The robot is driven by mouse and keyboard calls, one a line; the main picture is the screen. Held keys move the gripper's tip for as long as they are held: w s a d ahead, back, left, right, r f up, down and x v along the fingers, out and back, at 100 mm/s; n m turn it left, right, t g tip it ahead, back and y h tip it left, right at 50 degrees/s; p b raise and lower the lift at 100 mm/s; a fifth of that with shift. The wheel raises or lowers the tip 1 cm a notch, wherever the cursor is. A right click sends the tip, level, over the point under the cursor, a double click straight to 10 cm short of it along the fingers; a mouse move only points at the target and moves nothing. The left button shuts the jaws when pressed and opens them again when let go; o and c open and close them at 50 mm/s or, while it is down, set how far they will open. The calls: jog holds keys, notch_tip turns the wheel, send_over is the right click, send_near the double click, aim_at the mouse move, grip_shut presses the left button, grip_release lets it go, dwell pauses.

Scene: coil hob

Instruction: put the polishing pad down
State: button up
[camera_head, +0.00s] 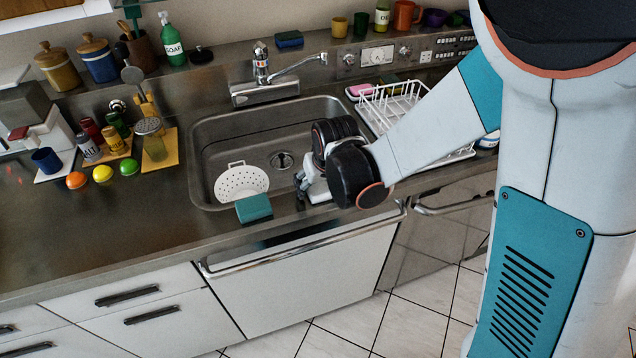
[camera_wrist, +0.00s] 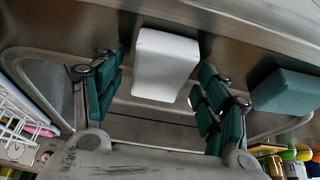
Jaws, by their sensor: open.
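A white block, which looks like the polishing pad (camera_wrist: 166,62), lies at the sink's front rim in the wrist view. One end reaches toward the basin. A white patch of it (camera_head: 319,190) shows beside my gripper (camera_head: 307,188) in the head view, mostly hidden by my wrist. In the wrist view, my gripper (camera_wrist: 162,75) is open, with its teal-padded fingers on either side of the white block. A narrow gap shows between the block and each finger. Whether the block rests fully on the rim is hard to tell.
A teal sponge (camera_head: 254,208) sits on the front rim left of my gripper. A white perforated disc (camera_head: 241,182) leans in the sink (camera_head: 204,165). A white dish rack (camera_head: 395,108) stands right of the sink. The counter at the left front is clear.

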jog(key=p+v, duration=0.8)
jog(key=v, duration=0.4)
jog(key=shift+r, duration=0.15)
jog(key=w+d+r+t, duration=0.1)
jog(key=w+d+r, duration=0.2)
jog(key=d, duration=0.1)
jog(key=s+d+r+m+b, duration=0.1)
jog(key=s+d+r+b, duration=0.1)
jog(key=s+d, duration=0.3)
jog(key=s+d+r+m+t+h+b, duration=0.1)
jog(key=s+d+b, duration=0.4)
jog(key=s, duration=0.7)
jog(key=shift+s+d+r+m+t+b, duration=0.3)
jog(key=shift+r+m, duration=0.2)
jog(key=shift+r, duration=0.35)
jog(key=shift+o, duration=0.4)
jog(key=shift+s+d+f, duration=0.1)
jog(key=shift+s+d, duration=0.15)
jog(key=shift+s, duration=0.25)
